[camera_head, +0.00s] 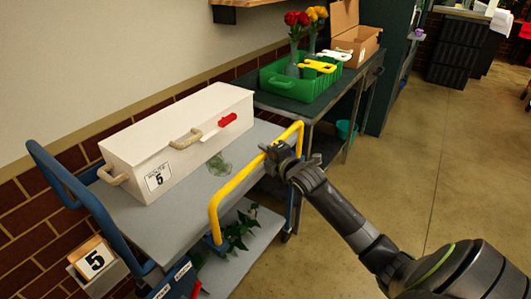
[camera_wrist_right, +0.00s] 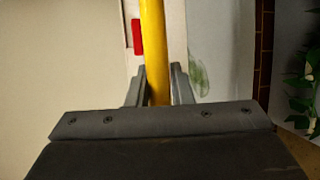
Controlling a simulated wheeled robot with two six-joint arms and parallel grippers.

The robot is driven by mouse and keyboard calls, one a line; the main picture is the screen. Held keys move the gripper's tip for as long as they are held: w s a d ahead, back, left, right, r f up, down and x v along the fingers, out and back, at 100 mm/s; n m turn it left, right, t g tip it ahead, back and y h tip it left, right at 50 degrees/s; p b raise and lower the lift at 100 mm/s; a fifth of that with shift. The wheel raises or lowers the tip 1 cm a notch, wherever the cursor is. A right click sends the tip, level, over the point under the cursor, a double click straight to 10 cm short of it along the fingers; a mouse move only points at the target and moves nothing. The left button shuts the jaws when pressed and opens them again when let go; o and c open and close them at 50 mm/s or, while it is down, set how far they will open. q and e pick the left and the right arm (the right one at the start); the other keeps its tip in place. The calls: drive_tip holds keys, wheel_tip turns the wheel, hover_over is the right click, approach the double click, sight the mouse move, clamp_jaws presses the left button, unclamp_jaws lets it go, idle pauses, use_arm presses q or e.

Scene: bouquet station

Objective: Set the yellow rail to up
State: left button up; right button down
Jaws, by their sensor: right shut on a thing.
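The yellow rail (camera_head: 236,181) runs along the right long side of the blue-framed cart. Its top bar is above the grey deck, and its two end legs run down to the cart's edge; I cannot tell whether it is fully upright. My right gripper (camera_head: 276,152) is shut on the top bar, towards its far end. In the right wrist view the yellow rail (camera_wrist_right: 153,55) passes between the two fingers of my right gripper (camera_wrist_right: 158,88). My left gripper is not in view.
The cart's deck (camera_head: 158,222) carries a long white box (camera_head: 190,125) with a red latch (camera_head: 227,120). Leafy stems (camera_head: 240,230) lie on the lower shelf. A green tray (camera_head: 300,86) with flowers stands on the table behind. The floor at right is clear.

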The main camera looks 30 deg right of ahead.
drive_tip(key=shift+w+r, duration=0.1)
drive_tip(key=shift+r, duration=0.4)
drive_tip(key=c, duration=1.3)
unclamp_jaws()
drive_tip(key=shift+c, duration=0.2)
drive_tip(key=shift+o, duration=0.2)
drive_tip(key=shift+f, duration=0.15)
drive_tip(key=shift+f, duration=0.1)
drive_tip(key=s+r+p, duration=0.1)
drive_tip(key=s+r, duration=0.2)
drive_tip(key=s, duration=1.4)
drive_tip(key=shift+s, duration=0.2)
drive_tip(key=shift+r, duration=0.1)
